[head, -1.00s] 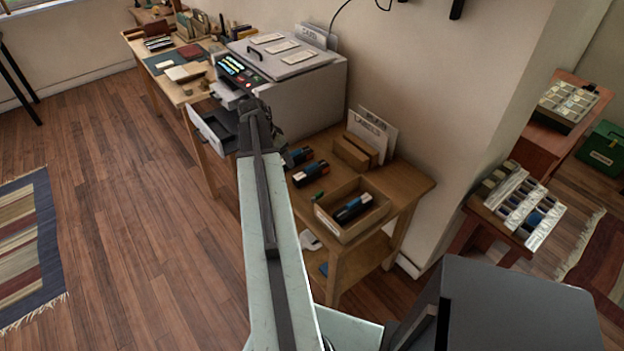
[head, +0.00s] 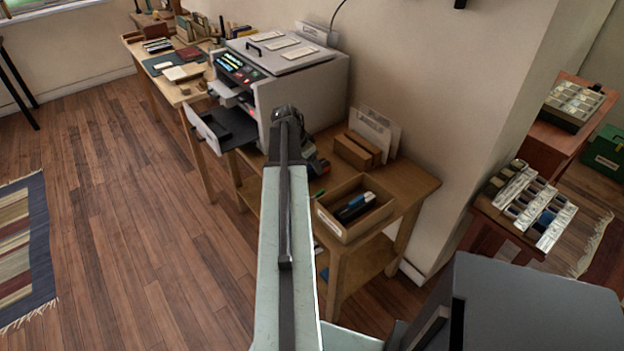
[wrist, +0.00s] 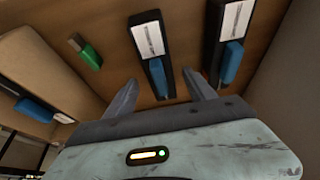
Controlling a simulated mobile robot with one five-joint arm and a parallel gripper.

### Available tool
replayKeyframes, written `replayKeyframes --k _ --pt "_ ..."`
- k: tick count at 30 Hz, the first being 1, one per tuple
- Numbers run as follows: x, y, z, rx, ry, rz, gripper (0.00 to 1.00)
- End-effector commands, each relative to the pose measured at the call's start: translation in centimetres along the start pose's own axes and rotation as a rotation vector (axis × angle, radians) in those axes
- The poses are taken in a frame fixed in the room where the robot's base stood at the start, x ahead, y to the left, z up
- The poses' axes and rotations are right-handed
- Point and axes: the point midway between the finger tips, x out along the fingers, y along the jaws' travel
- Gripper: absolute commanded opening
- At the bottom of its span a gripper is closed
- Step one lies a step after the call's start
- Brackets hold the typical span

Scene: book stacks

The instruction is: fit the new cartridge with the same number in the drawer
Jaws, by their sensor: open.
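In the wrist view my gripper (wrist: 161,77) is open, its two fingers on either side of the near end of a black cartridge (wrist: 148,38) with a white label and blue tab. It is not gripped; I cannot tell the gap above it. A second similar cartridge (wrist: 232,25) lies to its right. Label numbers are unreadable. In the head view my arm hides the fingers and most of these cartridges; part of one (head: 318,165) shows. The grey printer (head: 300,90) has its drawer (head: 207,134) pulled out, with a dark inside; its number is not readable.
An open wooden box (head: 337,227) holding dark and blue cartridges (head: 356,207) stands on the wooden table (head: 412,185). A small green object (wrist: 88,52) lies beside it. A brown card box (head: 356,150) stands behind.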

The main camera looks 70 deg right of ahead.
Motion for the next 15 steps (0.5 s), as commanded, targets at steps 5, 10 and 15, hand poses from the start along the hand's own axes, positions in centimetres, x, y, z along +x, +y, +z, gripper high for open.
replayKeyframes --k 5,10,15 --pt "0.83 0.01 -0.05 0.001 0.0 0.0 0.64" --pt "0.77 0.02 -0.07 0.001 0.0 0.0 0.41" --pt "0.77 0.03 -0.08 0.001 0.0 0.0 0.0"
